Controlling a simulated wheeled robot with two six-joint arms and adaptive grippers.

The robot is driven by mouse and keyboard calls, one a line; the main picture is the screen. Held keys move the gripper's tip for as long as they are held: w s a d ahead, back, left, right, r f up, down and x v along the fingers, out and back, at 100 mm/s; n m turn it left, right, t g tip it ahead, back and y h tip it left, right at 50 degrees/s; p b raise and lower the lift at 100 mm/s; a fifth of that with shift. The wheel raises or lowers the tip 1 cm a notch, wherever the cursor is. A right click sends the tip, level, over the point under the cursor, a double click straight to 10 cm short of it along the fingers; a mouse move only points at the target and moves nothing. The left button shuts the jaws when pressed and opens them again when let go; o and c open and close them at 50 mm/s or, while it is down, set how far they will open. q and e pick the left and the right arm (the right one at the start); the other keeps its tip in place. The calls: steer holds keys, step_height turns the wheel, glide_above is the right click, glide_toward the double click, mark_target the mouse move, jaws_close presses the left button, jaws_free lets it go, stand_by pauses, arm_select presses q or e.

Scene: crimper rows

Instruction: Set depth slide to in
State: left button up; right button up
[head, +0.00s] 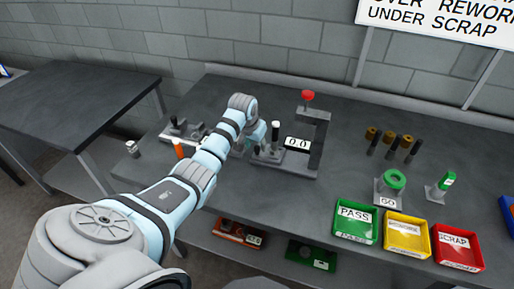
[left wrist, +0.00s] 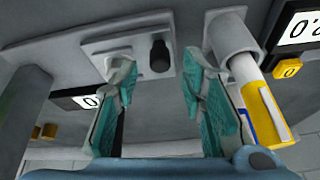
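In the head view a grey bench fixture stands at the middle of the table, with a white-topped dark post (head: 276,134) and a display (head: 297,143) beside it. My left gripper (head: 258,138) is over the left side of this fixture. In the left wrist view its two teal fingers (left wrist: 160,78) are apart, with nothing gripped between them. Beyond the fingertips is a light plate (left wrist: 135,40) with a dark round knob (left wrist: 159,56) and a pale knob partly behind the left finger. I cannot tell for sure which part is the depth slide. My right gripper is not in view.
A tall grey frame with a red knob (head: 308,95) rises behind the fixture. Green (head: 356,236), yellow (head: 405,249) and red (head: 458,262) bins line the front right. A yellow-and-white-marked cylinder (left wrist: 262,108) is close beside the right finger.

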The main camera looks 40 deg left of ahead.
arm_select(q)
steer(key=shift+x, duration=0.95)
steer(key=shift+s, duration=0.1)
jaws_close()
